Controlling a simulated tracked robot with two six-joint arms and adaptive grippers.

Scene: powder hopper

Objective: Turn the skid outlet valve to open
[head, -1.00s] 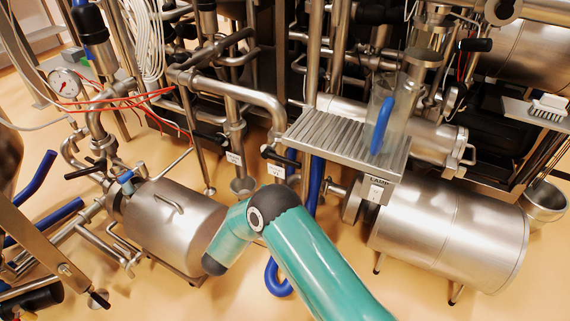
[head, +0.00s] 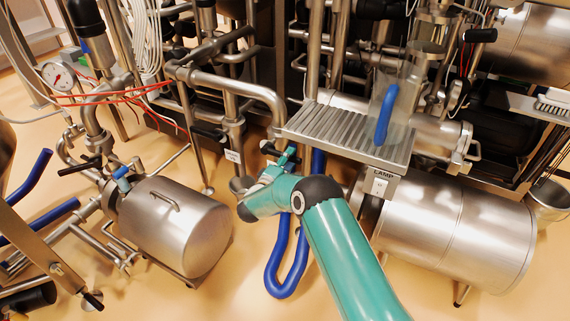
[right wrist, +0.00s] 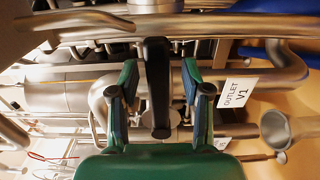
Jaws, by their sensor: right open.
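The outlet valve's black lever handle (right wrist: 157,88) stands lengthwise in the middle of the right wrist view. A white tag reading OUTLET V1 (right wrist: 235,92) is to its right. In the head view the handle (head: 270,149) shows beside the front of the grated shelf. My right gripper (right wrist: 160,68) is open, with one finger on each side of the handle and a visible gap on both sides. In the head view this gripper (head: 286,156) is at the handle, partly hidden by its own wrist. My left gripper is not in view.
A grated steel shelf (head: 340,132) with a clear container and blue piece sits just right of the gripper. A blue hose (head: 275,270) loops below. Steel tanks stand left (head: 175,225) and right (head: 460,235). Pipes crowd the back.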

